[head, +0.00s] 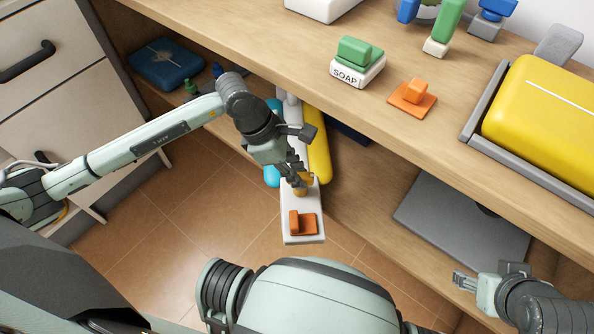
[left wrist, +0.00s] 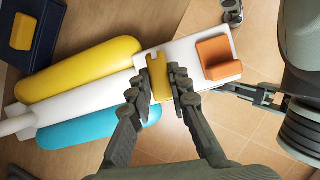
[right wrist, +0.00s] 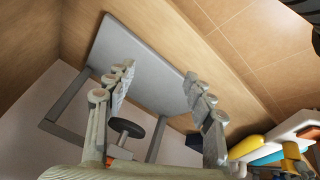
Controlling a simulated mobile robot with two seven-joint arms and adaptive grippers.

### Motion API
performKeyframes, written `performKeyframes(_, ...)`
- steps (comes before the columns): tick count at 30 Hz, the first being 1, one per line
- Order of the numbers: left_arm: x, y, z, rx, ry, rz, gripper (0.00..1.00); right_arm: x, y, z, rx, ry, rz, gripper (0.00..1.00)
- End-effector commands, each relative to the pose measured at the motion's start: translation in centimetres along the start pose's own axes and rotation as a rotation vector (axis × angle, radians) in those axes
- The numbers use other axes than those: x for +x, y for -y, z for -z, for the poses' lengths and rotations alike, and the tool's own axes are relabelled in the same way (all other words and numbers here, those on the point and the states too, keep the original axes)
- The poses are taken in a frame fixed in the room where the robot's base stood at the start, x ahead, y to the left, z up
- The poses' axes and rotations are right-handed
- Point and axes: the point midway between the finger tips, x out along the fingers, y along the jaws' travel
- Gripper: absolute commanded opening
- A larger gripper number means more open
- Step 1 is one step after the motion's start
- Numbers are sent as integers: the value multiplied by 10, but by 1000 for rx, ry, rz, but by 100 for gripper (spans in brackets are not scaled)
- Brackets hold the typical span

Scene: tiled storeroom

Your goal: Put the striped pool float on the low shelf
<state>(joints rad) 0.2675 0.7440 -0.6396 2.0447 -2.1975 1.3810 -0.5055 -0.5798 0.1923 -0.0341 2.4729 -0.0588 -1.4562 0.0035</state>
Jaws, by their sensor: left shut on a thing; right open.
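The striped pool float has yellow, white and blue tubes and a white end panel (head: 303,230) bearing an orange block. Its yellow tube (head: 318,150) reaches in under the counter; the left wrist view shows its tubes (left wrist: 85,75) over wood and its white panel over floor tiles. My left gripper (head: 300,184) is shut on the yellow grip (left wrist: 160,78) of that panel. The low shelf (head: 372,205) is the wooden board beneath the counter. I cannot tell whether the float rests on it. My right gripper (head: 463,280) is open and empty, near the shelf's front at right.
A grey panel (head: 455,220) takes up the shelf's right part. A dark blue box (left wrist: 35,30) lies beyond the float, and a blue case (head: 167,62) at the far left. On the counter are a soap block (head: 357,70), an orange block (head: 415,95) and a yellow case (head: 545,120).

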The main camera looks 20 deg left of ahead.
Motion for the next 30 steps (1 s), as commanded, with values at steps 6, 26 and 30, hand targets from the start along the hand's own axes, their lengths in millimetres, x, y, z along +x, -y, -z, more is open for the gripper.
performKeyframes(6, 1, -1, 0, 1, 1, -2, 0, 1, 3, 5, -2, -22, 6, 53)
performKeyframes(26, 4, 0, 2, 0, 0, 0, 24, -1, 11, 20, -7, -85, 22, 53)
performKeyframes(30, 4, 0, 2, 0, 0, 0, 39, -1, 11, 19, -6, -85, 21, 53)
